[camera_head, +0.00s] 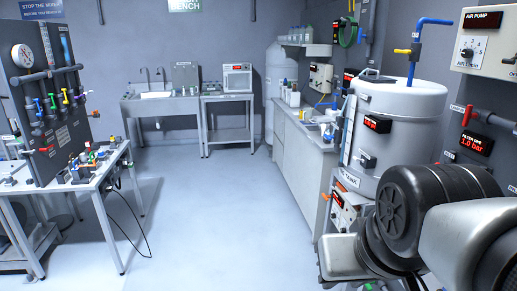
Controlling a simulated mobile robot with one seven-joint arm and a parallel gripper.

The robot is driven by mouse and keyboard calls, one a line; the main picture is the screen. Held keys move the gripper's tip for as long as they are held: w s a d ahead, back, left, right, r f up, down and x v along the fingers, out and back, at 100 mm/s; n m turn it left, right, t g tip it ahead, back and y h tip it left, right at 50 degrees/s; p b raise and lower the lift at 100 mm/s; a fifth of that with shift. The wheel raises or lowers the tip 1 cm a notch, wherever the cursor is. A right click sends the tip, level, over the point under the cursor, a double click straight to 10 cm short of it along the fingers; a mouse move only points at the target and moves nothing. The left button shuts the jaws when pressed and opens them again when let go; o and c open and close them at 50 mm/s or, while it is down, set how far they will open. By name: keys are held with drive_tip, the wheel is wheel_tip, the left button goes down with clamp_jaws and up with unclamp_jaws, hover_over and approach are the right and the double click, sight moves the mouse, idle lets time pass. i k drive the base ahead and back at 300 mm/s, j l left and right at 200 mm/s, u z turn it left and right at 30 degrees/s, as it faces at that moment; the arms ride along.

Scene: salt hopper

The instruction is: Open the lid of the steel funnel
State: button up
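I cannot make out a steel funnel or its lid for certain in the head view. A rounded grey metal piece (342,258) shows at the lower right, partly behind my arm; I cannot tell what it belongs to. My arm, in black and grey links, fills the lower right corner and hides what lies behind it. My gripper is not in view.
A large pale tank (400,135) with a blue pipe stands at the right. A long counter (308,150) runs behind it. A workbench (95,182) with valves and fittings stands at the left. The floor (215,225) between is clear.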

sight(321, 120)
drive_tip(key=i, duration=3.15)
drive_tip(key=i+z, duration=0.2)
drive_tip(key=i, duration=0.35)
drive_tip(key=i+j+z, duration=0.2)
drive_tip(key=i, duration=0.3)
